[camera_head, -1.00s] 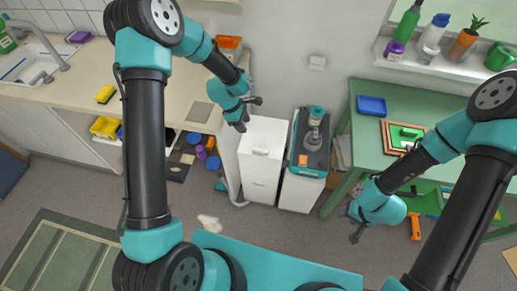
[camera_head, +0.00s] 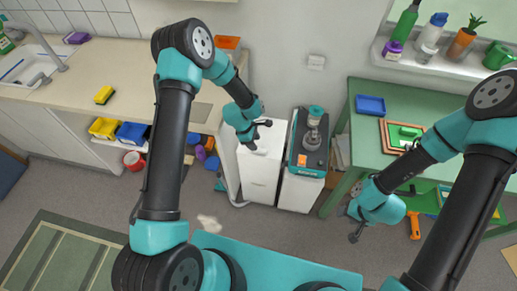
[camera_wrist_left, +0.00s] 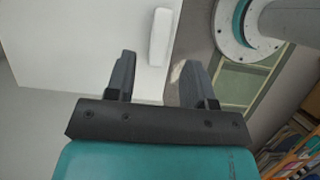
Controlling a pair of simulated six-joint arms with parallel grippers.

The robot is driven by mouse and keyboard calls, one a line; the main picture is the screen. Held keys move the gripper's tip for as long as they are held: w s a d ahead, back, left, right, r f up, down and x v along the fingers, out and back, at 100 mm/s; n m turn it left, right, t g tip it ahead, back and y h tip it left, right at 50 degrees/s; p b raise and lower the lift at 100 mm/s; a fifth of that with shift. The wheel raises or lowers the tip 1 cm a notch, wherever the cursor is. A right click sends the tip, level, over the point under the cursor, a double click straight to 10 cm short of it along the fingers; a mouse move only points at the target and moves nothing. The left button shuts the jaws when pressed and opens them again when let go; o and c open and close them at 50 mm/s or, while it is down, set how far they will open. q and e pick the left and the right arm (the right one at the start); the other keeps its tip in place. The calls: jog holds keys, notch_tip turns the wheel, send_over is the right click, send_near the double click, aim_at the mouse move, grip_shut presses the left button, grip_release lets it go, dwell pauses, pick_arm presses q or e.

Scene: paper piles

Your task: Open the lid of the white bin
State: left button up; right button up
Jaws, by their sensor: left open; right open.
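The white bin (camera_head: 258,180) stands on the floor against the wall, its lid shut. My left gripper (camera_head: 259,136) is above the lid near its front edge, open and empty. In the left wrist view the lid (camera_wrist_left: 85,35) fills the upper left, with a raised white handle (camera_wrist_left: 159,36) at its edge. The handle lies ahead of the gap between my left fingertips (camera_wrist_left: 157,72); no contact can be seen. My right gripper (camera_head: 348,225) is open and empty, low near the front of the green table, away from the bin.
A white bin with a teal-rimmed dark top (camera_head: 299,190), carrying a bottle and an orange item, stands close on the right. The counter (camera_head: 60,95) is on the left and the green table (camera_head: 365,135) on the right. Floor in front is mostly clear.

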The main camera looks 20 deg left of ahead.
pick_arm(q)
jog(key=shift+x, duration=2.75)
grip_shut()
